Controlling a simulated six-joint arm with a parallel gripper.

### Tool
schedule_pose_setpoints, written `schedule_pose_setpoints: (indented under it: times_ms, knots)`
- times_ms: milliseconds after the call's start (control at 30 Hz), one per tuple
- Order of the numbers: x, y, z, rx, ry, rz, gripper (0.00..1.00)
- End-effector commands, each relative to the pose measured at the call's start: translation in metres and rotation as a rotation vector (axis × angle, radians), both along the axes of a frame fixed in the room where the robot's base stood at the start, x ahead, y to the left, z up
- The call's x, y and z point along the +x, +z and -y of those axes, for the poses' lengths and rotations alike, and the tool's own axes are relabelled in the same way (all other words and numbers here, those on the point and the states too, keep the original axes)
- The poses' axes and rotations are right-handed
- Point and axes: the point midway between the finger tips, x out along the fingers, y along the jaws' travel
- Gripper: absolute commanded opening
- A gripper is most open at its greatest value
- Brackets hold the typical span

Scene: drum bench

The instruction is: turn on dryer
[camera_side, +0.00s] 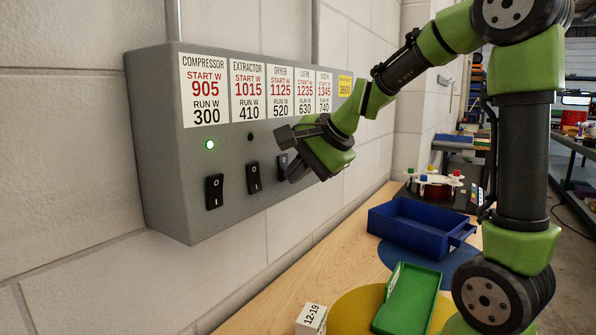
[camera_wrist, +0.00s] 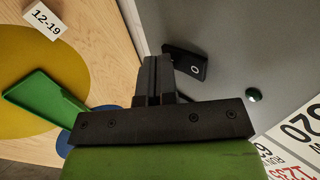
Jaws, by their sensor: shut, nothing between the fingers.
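The grey switch panel (camera_side: 165,150) on the wall carries labels, lamps and black rocker switches. The dryer label (camera_side: 281,97), third from the left, reads start 1125, run 520. The dryer switch (camera_side: 282,160) is partly hidden by my gripper (camera_side: 284,135). In the wrist view a black rocker (camera_wrist: 185,63) with a round mark shows just beyond my shut, empty fingertips (camera_wrist: 156,62); I cannot tell if they touch it.
The compressor lamp (camera_side: 209,144) glows green above its switch (camera_side: 214,191). The extractor lamp (camera_side: 250,136) is dark above its switch (camera_side: 254,178). Below on the bench are a blue bin (camera_side: 395,228), a green tray (camera_side: 408,300) and a white block (camera_side: 312,318) marked 12-19.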

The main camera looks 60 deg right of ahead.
Motion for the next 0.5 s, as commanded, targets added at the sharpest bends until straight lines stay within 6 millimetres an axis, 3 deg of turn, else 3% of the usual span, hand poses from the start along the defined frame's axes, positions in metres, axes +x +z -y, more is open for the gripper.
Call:
schedule_pose_setpoints:
  times_ms: [500]
  knots:
    - [0.0039, -0.001, 0.0001, 0.0, 0.0, 0.001, 0.0]
